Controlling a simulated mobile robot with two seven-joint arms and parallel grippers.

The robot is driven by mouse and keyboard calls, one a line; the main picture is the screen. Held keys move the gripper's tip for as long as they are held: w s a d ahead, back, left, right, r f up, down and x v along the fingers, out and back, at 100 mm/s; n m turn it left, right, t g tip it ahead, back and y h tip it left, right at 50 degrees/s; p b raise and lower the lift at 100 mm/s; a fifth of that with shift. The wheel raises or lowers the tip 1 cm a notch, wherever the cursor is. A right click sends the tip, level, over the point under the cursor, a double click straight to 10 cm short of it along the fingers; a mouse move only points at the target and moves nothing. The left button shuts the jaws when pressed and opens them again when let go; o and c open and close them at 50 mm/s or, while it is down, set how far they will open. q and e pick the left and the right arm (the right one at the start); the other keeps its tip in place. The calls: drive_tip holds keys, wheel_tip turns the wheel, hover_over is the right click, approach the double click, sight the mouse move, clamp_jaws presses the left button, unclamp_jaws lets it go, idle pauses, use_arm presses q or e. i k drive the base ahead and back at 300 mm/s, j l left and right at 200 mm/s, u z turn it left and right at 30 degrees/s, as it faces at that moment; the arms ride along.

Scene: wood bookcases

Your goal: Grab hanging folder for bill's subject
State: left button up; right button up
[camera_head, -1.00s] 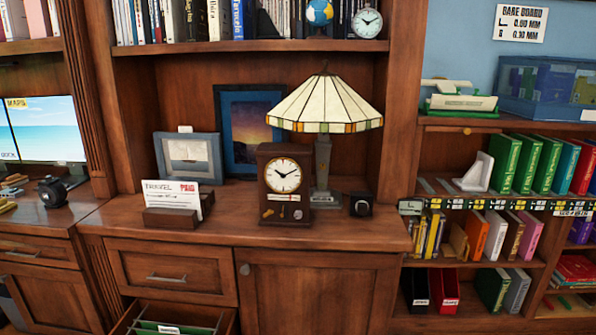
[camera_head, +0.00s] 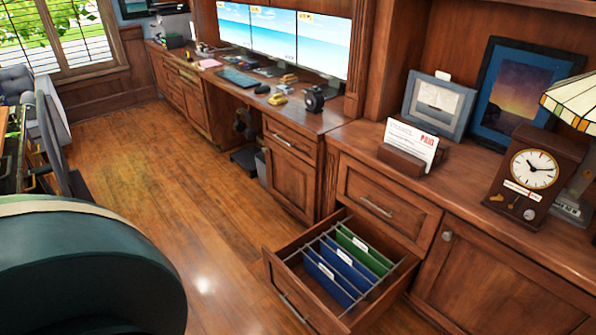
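Several hanging folders stand in an open lower drawer (camera_head: 290,292) of the wooden cabinet. A green folder (camera_head: 362,253) hangs at the back, and blue folders (camera_head: 327,279) hang in front of it. Each has a small white label tab, too small to read. A white card (camera_head: 411,140) with a red mark stands in a wooden holder on the counter above; its writing is too small to read. Neither of my grippers is in view.
A closed drawer (camera_head: 388,204) is above the open one. A dark green rounded chair (camera_head: 85,270) fills the lower left. A clock (camera_head: 528,171) and framed pictures stand on the counter. The wooden floor (camera_head: 190,195) is clear between chair and cabinets.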

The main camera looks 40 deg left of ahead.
sight(334, 284)
drive_tip(key=u, duration=1.25)
drive_tip(key=k+j+z, duration=0.15)
drive_tip(key=j, duration=0.15)
